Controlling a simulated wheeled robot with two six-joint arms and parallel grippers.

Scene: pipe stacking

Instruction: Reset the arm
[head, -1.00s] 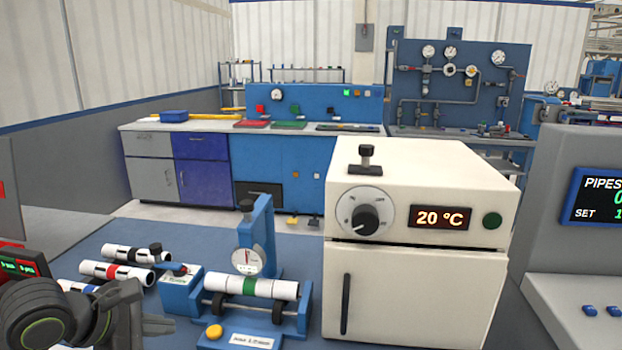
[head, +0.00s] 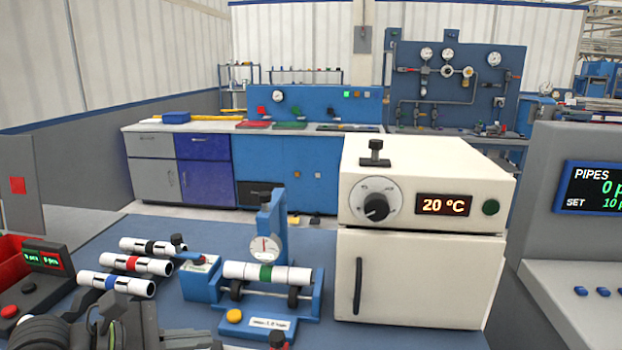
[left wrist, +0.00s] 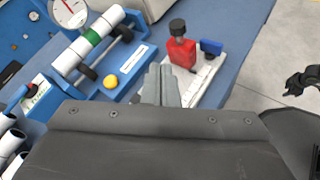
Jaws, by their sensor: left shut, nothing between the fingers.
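My left gripper (head: 205,340) is low at the bottom edge of the head view, partly cut off, in front of the blue gauge stand. In the left wrist view its fingers (left wrist: 160,85) are together with nothing between them, beside a white plate (left wrist: 208,80) carrying a red block (left wrist: 182,54) with a black knob. A dark shape (left wrist: 300,80) at the right edge of that view looks like my right gripper; its jaws are too small to read. The right gripper does not show in the head view.
A green-banded white pipe (head: 267,273) lies on the blue gauge stand (head: 303,318). Pipes with black (head: 153,246), red (head: 135,264) and blue (head: 116,284) bands lie to its left. A cream oven (head: 420,275) reading 20 °C stands right, a display console (head: 575,245) beyond.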

